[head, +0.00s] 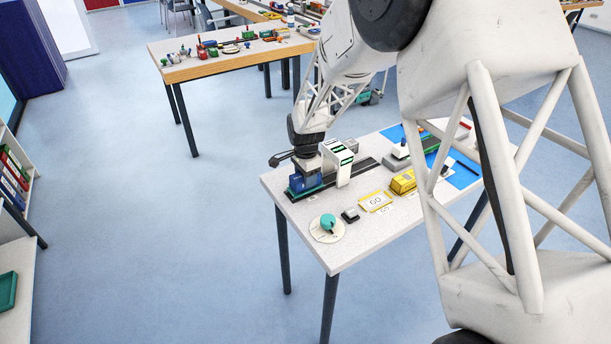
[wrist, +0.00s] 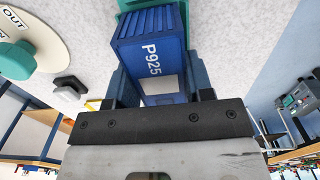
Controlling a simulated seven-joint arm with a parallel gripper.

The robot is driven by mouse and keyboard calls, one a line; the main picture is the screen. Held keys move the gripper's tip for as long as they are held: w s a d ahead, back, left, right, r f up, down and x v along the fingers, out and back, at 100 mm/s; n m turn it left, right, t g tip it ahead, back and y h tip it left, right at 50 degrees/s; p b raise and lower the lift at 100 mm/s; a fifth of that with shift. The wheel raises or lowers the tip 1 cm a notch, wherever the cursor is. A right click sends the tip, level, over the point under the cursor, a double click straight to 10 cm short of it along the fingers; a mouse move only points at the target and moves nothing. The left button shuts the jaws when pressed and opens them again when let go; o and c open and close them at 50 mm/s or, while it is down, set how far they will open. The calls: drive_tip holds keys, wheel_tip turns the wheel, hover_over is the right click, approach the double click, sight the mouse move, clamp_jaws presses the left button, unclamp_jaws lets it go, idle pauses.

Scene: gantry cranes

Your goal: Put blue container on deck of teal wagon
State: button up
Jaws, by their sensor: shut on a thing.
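The blue container (wrist: 154,42), marked P925, is between the two fingers of my gripper (wrist: 158,72), which is shut on it. In the head view the blue container (head: 298,182) is below my gripper (head: 306,168) at the table's left end. The teal wagon (head: 306,190) shows directly under the container, on the dark track. In the wrist view a teal part of the wagon (wrist: 136,5) shows past the container's far end. I cannot tell whether the container touches the deck. My gripper hides part of the container.
A white gantry crane (head: 337,160) stands over the track right beside my gripper. A round dial with a teal knob (head: 328,223), a small button box (head: 350,215) and a yellow-framed card (head: 375,201) lie toward the front. A yellow block (head: 403,183) is farther right.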

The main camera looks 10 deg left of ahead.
drive_tip(key=shift+f, duration=0.25)
idle(0.4)
drive_tip(key=o, duration=0.9)
drive_tip(key=shift+o, duration=0.2)
drive_tip(key=shift+r, duration=0.15)
drive_tip(key=shift+r, duration=3.35)
drive_tip(key=shift+d+r, duration=0.1)
